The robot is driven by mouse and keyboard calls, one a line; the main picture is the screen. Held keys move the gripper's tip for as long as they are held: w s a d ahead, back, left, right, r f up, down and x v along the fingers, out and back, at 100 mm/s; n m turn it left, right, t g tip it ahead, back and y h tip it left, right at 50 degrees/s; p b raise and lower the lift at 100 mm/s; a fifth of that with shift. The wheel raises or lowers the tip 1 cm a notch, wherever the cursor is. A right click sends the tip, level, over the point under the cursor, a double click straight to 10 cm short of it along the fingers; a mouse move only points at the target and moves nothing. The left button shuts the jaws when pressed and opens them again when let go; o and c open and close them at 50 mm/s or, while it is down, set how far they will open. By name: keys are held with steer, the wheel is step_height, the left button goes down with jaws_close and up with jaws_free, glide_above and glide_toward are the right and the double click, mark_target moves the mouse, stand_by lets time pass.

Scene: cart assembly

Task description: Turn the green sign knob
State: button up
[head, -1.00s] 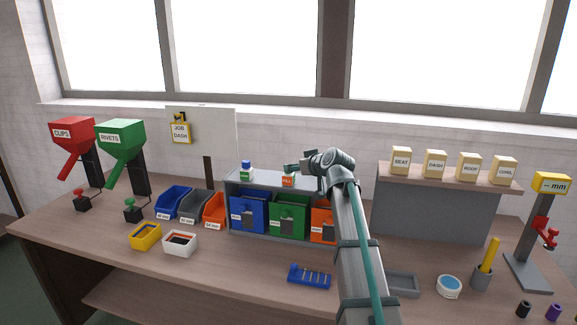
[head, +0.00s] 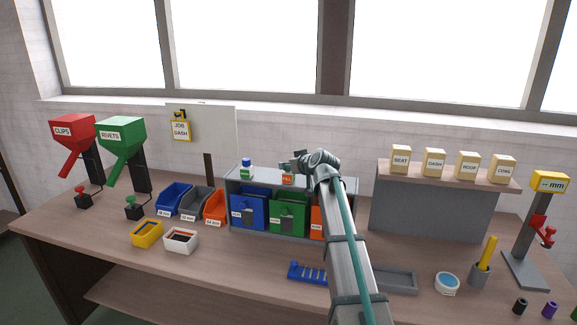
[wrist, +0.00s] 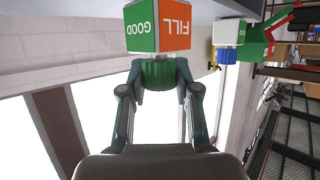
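The sign with the green knob is a small cube (head: 287,179) on the grey shelf unit, its orange FILL face toward the head camera. In the wrist view the picture is upside down, and the cube (wrist: 160,25) shows a green GOOD face and an orange FILL face. The green knob (wrist: 159,73) is on top of the cube. My gripper (wrist: 160,75) has one finger on each side of the knob, with no clear gap at the tips. In the head view my gripper (head: 293,165) covers the knob.
A second sign with a blue knob (head: 246,169) stands left on the same shelf unit (head: 347,190); it also shows in the wrist view (wrist: 228,40). Blue, green and orange bins fill the unit below. A white board (head: 215,130) stands left behind. A raised shelf (head: 450,174) is at right.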

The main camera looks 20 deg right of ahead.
jaws_close()
